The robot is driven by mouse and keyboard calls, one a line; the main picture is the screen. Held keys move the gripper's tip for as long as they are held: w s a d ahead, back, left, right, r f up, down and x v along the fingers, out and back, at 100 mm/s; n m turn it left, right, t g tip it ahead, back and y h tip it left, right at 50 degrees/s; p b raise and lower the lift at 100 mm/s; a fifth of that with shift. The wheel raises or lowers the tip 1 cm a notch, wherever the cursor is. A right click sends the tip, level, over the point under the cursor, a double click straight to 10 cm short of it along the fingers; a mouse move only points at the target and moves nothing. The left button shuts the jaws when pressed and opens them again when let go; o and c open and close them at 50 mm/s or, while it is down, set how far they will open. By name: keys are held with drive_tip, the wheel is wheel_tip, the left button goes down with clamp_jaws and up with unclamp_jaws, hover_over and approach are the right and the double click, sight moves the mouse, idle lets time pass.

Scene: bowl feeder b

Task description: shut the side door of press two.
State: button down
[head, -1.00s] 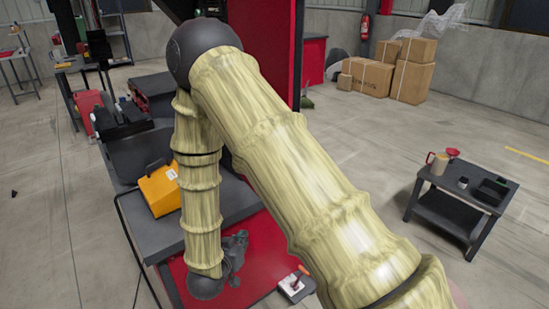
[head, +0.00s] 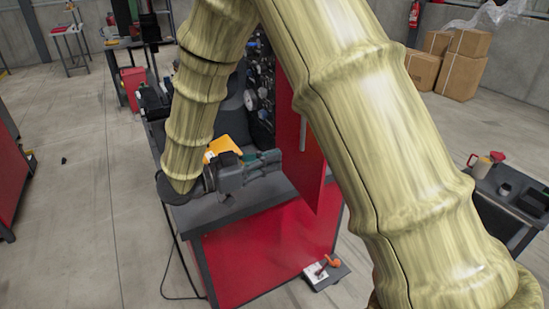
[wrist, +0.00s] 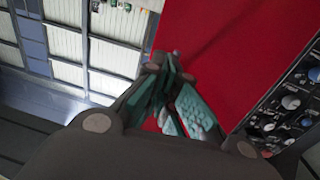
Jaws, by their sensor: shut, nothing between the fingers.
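The side door of press two is a tall red panel (head: 310,165) with a pale vertical handle (head: 303,133). It stands open, jutting out from the press, and my arm hides part of it. The opened press interior (head: 260,92) shows gauges and dark fittings to the left of the door. My gripper (head: 272,160) is shut and empty, pointing right, close to the door's left face. In the wrist view the red door (wrist: 225,50) fills the middle behind the shut teal-padded fingers (wrist: 173,75). I cannot tell whether they touch it.
A grey worktop (head: 225,205) with a red front lies under my gripper. A yellow-orange object (head: 222,148) sits behind it. A small box with an orange lever (head: 325,268) is low in front. A dark side table (head: 510,205) stands at right. Open floor lies left.

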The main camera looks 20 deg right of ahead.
drive_tip(key=d+p, duration=0.3)
drive_tip(key=d, duration=0.8)
drive_tip(key=shift+d, duration=0.3)
drive_tip(key=shift+s+d, duration=0.1)
drive_tip(key=shift+s, duration=0.05)
